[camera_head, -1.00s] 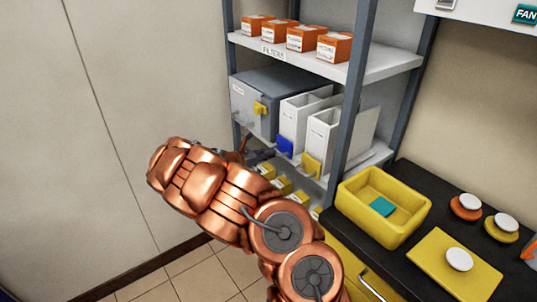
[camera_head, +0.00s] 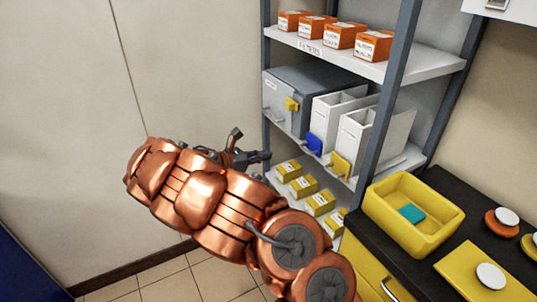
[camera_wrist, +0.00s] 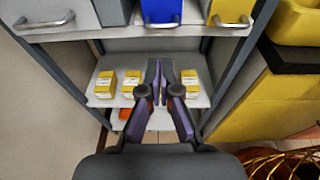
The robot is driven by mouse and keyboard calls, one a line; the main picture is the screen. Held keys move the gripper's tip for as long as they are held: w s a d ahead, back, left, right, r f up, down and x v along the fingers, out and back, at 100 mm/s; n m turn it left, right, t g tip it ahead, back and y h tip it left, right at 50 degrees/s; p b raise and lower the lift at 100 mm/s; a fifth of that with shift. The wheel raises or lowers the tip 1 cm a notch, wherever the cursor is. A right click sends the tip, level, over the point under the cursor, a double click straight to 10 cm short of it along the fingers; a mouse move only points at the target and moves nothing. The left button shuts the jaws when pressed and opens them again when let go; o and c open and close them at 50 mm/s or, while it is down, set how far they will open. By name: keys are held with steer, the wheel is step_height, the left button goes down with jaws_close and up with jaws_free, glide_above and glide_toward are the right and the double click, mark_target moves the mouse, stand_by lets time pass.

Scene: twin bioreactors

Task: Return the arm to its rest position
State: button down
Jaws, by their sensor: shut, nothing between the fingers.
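My copper-coloured arm (camera_head: 205,190) reaches from the lower right toward the left, in front of the shelf unit. My gripper (camera_head: 262,157) is partly hidden behind the arm in the head view, just left of the shelf unit. In the wrist view my gripper (camera_wrist: 160,68) points at the lower shelf, its two dark fingers close together with nothing between them. No object is held.
The shelf unit (camera_head: 395,85) holds orange boxes (camera_head: 373,45), a grey cabinet (camera_head: 300,95), white bins (camera_head: 365,135) and small yellow boxes (camera_head: 320,204). A yellow tub (camera_head: 440,225) stands on the dark counter at right. The wall (camera_head: 60,130) side at left is open.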

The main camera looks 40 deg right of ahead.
steer(key=shift+a, duration=0.2)
steer(key=shift+r, duration=0.1)
steer(key=s+a+r+m+g+y, duration=0.1)
steer(key=s+r+m+g+y, duration=0.25)
steer(key=s, duration=0.65)
steer(key=s+a+r+m+y, duration=0.15)
steer(key=s+r+m, duration=0.25)
steer(key=s+m, duration=0.4)
steer(key=s+a+f+m+t+y+p, duration=0.2)
steer(key=s+a+m+y, duration=0.3)
steer(key=s+a+y, duration=0.5)
steer(key=s+a, duration=0.9)
steer(key=a, duration=0.2)
steer(key=shift+s+f+m+t, duration=0.25)
steer(key=shift+f+m+t, duration=0.1)
steer(key=shift+f, duration=0.05)
